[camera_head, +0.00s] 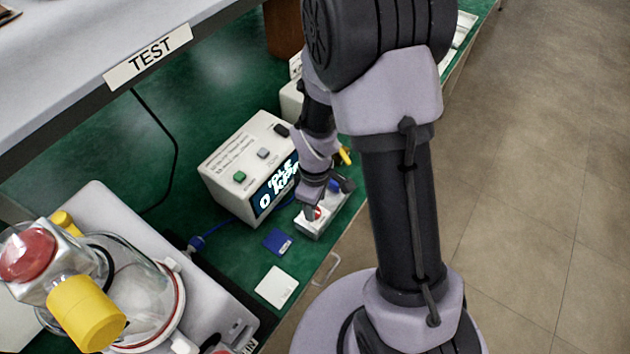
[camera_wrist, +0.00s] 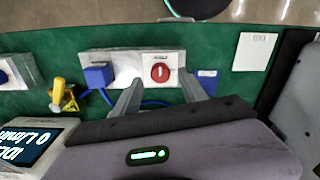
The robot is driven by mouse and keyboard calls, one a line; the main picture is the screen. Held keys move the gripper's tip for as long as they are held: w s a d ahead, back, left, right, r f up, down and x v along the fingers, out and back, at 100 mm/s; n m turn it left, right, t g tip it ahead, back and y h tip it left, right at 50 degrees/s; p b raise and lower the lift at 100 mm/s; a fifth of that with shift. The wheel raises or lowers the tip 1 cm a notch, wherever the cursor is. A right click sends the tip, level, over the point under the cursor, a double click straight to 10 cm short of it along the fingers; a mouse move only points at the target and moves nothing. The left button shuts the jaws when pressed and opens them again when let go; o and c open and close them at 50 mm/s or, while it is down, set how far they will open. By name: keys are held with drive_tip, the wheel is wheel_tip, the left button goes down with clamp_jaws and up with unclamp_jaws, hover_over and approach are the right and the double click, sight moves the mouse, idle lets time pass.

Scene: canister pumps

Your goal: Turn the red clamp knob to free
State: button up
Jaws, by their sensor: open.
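A round red knob (camera_wrist: 160,73) with a pale upright bar sits on a white square plate on a grey block (camera_wrist: 128,64). The lettering on the plate is too small to read. In the wrist view my gripper (camera_wrist: 161,80) has its two fingers apart, one on each side of the knob, with nothing between them. I cannot tell whether they touch it. In the head view my gripper (camera_head: 322,196) is low over the same block, and part of the red knob (camera_head: 313,213) shows beside a finger.
A blue part (camera_wrist: 98,76) sits on the block beside the plate. A display box (camera_head: 252,168) reading IDLE stands close by. A blue card (camera_head: 278,242) and white card (camera_head: 277,287) lie on the green bench. A clear canister (camera_head: 135,290) with red and yellow knobs stands at left.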

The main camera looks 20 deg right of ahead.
wheel_tip(320, 180, up, 15)
drive_tip(key=p, duration=0.4)
drive_tip(key=shift+f, duration=0.15)
